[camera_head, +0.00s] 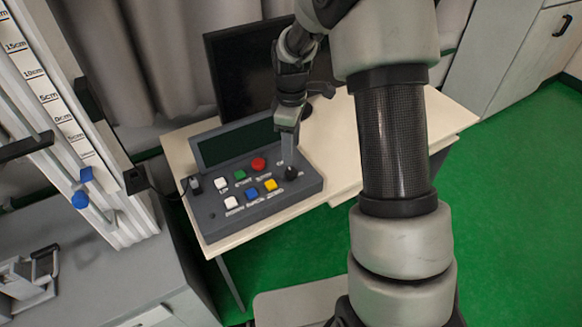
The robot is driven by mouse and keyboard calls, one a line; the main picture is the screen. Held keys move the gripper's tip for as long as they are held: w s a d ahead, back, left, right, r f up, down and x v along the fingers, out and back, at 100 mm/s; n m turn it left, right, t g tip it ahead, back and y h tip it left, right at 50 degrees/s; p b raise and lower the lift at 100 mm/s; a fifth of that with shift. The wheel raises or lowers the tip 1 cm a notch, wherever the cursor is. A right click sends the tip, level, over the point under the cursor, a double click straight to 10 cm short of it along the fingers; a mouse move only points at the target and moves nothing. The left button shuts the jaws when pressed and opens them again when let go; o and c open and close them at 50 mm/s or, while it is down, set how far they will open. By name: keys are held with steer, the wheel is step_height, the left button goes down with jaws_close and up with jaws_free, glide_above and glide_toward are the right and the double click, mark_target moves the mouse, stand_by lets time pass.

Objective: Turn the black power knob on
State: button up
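A grey control box (262,205) with a dark screen (238,142) and coloured buttons sits on the desk. A round black knob (291,174) is at the right end of its panel.
A dark monitor (235,70) stands behind the box, close to my arm. White, green, red, blue and yellow buttons lie left of my gripper. A tower with a centimetre scale (45,95) stands at left. The desk top (345,140) is clear right of the box.

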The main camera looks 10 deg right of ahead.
mark_target(291, 171)
step_height(291, 171, down, 9)
steer(key=shift+r+b, duration=0.2)
steer(key=shift+b, duration=0.1)
steer(key=c, duration=1.1)
